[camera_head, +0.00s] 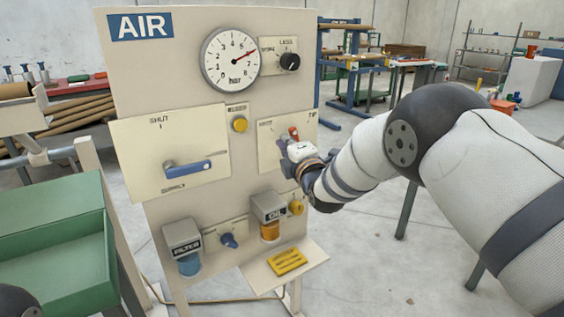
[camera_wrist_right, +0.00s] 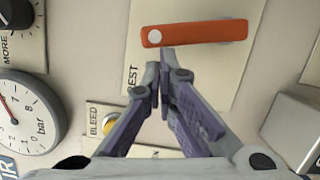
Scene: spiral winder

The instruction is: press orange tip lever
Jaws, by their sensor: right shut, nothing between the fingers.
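The orange tip lever (camera_wrist_right: 205,32) lies across its pale plate (camera_wrist_right: 215,80) in the right wrist view, with a light round pivot at its left end. In the head view the lever (camera_head: 294,133) is a small red-orange piece on the panel's right side, partly hidden by my gripper. My right gripper (camera_head: 283,147) is shut and empty in front of that plate. In the right wrist view its fingertips (camera_wrist_right: 164,62) are just below the lever's pivot end. I cannot tell whether they touch it. My left gripper is not in view.
The AIR panel (camera_head: 180,90) also carries a bar gauge (camera_head: 231,58), a black knob (camera_head: 290,62), a yellow bleed button (camera_head: 240,124) and a blue shut lever (camera_head: 188,167). Below are the filter (camera_head: 183,238), oil unit (camera_head: 269,212) and a shelf with a yellow piece (camera_head: 287,261).

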